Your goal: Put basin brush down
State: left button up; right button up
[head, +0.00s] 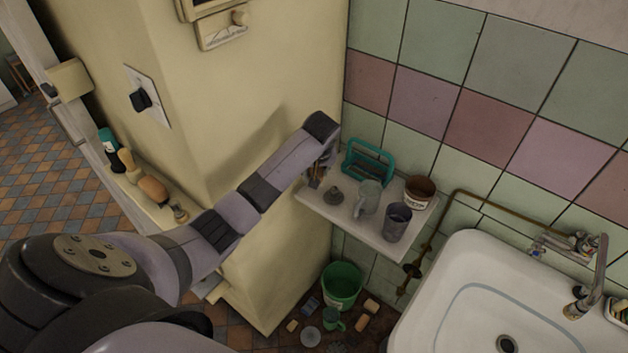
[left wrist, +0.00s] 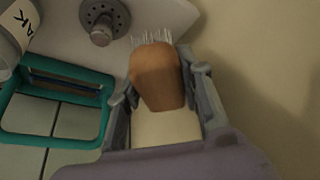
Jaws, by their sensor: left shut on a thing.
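The basin brush (left wrist: 156,80) has a brown body and white bristles, and it sits between the fingers of my left gripper in the left wrist view. My left gripper (head: 322,170) is shut on it at the left end of a small pale wall shelf (head: 352,226). In the left wrist view, the bristles point toward the shelf surface (left wrist: 165,15). I cannot tell whether they touch it. In the head view the brush is mostly hidden by the gripper. My right gripper is not in view.
A wall corner (head: 250,170) stands left; a white sink (head: 450,270) stands right. A green bucket (head: 342,286) is below.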

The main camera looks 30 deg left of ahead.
aim_at(314, 191)
pick_arm(q)
notch_tip(314, 191, down, 5)
jog(key=shift+s+r+p, duration=0.1)
jog(key=shift+r+p, duration=0.1)
jog(key=shift+p, duration=0.15)
jog(key=shift+a+f+p, duration=0.1)
jog(key=shift+a+p, duration=0.1)
jog(key=shift+p, duration=0.15)
jog(key=shift+f, duration=0.2)
jog(key=o, duration=1.2)
jog(key=shift+f, duration=0.1)
